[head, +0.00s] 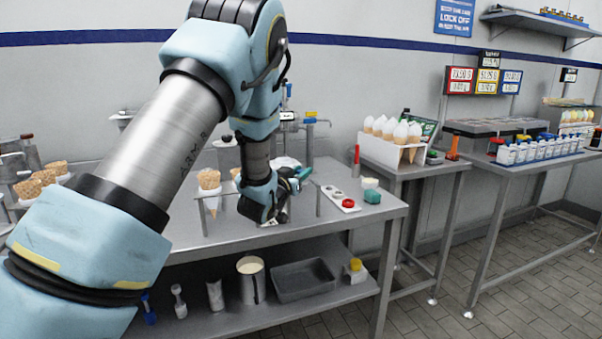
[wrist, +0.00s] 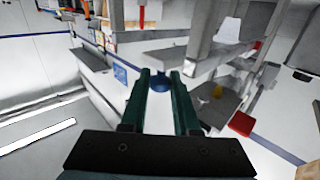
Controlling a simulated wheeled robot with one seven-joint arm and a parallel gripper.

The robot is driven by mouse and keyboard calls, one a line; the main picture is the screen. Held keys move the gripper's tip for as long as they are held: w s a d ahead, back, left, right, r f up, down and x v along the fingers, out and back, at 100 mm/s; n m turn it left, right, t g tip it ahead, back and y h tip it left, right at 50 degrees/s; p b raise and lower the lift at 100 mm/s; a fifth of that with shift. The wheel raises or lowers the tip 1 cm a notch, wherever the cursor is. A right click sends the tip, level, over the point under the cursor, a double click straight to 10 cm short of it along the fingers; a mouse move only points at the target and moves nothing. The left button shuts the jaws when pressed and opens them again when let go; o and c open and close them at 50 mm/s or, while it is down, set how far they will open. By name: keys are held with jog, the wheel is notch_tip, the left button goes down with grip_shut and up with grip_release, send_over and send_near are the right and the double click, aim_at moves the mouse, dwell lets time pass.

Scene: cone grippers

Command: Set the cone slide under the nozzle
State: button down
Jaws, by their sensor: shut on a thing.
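My gripper (head: 300,174) is at the far part of the near steel table, its dark green fingers partly hidden by my wrist. In the wrist view the fingers (wrist: 160,82) are close around a small blue round knob (wrist: 160,84). Whether this knob belongs to the cone slide cannot be told. A waffle cone (head: 209,180) stands upright in a wire holder (head: 203,206) left of my wrist. Another cone beside it is mostly hidden by my arm. The nozzle cannot be made out clearly; my arm covers much of that area.
A white tray with a red-topped cup (head: 348,204) and a teal block (head: 373,197) are at the table's right. A rack of filled cones (head: 393,138) stands on the table beyond. A bowl of cones (head: 40,180) is at left. The lower shelf (head: 215,318) holds containers.

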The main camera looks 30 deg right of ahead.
dwell(0.8)
jog(key=w, duration=0.1)
jog(key=w+b, duration=0.1)
jog(key=w, duration=0.2)
jog(key=shift+d+b, duration=0.25)
jog(key=shift+b, duration=0.15)
jog(key=c, duration=0.7)
grip_release()
jog(key=b+v, duration=0.3)
jog(key=v, duration=0.7)
jog(key=shift+s+a, duration=0.25)
jog(key=shift+a, duration=0.05)
